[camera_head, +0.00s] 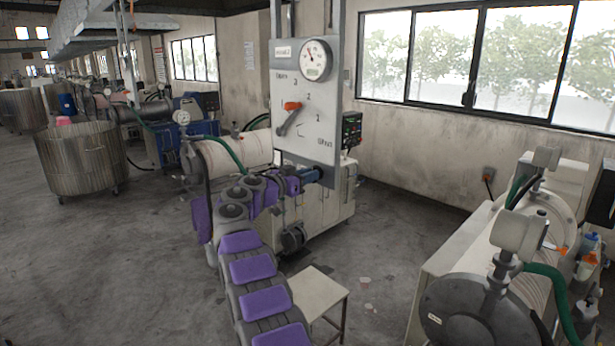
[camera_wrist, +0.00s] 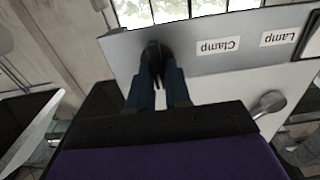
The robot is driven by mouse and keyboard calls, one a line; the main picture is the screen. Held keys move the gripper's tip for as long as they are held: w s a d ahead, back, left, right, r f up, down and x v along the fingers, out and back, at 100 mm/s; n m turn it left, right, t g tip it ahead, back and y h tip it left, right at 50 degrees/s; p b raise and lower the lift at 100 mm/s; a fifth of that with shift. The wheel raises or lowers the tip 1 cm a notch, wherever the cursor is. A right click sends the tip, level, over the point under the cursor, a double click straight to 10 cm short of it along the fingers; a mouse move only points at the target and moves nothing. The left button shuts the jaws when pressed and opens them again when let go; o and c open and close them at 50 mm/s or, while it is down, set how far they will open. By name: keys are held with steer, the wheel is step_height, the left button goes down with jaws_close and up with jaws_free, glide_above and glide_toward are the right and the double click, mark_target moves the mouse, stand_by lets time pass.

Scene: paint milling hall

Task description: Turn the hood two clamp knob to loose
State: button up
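The black clamp knob (camera_wrist: 154,53) sits beside the "Clamp" label (camera_wrist: 218,46) on a grey panel face, which appears upside down in the wrist view. My gripper (camera_wrist: 159,76) is at this knob, with its two blue fingers on either side of the knob's grip. The fingers are apart; whether they press on the knob is not clear. Which setting the knob points to cannot be read. In the head view my gripper (camera_head: 309,176) is at the lower edge of the upright grey panel (camera_head: 318,120), and the knob is hidden there.
The panel carries a round gauge (camera_head: 316,60) and an orange-marked lever (camera_head: 289,115). A "Lamp" label (camera_wrist: 280,39) and a grey round-ended handle (camera_wrist: 269,103) are near the clamp knob. A small table (camera_head: 318,292) stands below my arm. Mill machinery (camera_head: 495,285) stands at right.

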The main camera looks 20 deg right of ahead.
jaws_close()
steer(key=shift+n, duration=0.3)
steer(key=shift+w+a+f+n+p, duration=0.15)
steer(key=shift+n+p, duration=1.7)
steer(key=shift+n, duration=2.5)
steer(key=shift+w+f+n+p, duration=0.1)
steer(key=shift+n+p, duration=1.75)
steer(key=shift+n, duration=2.5)
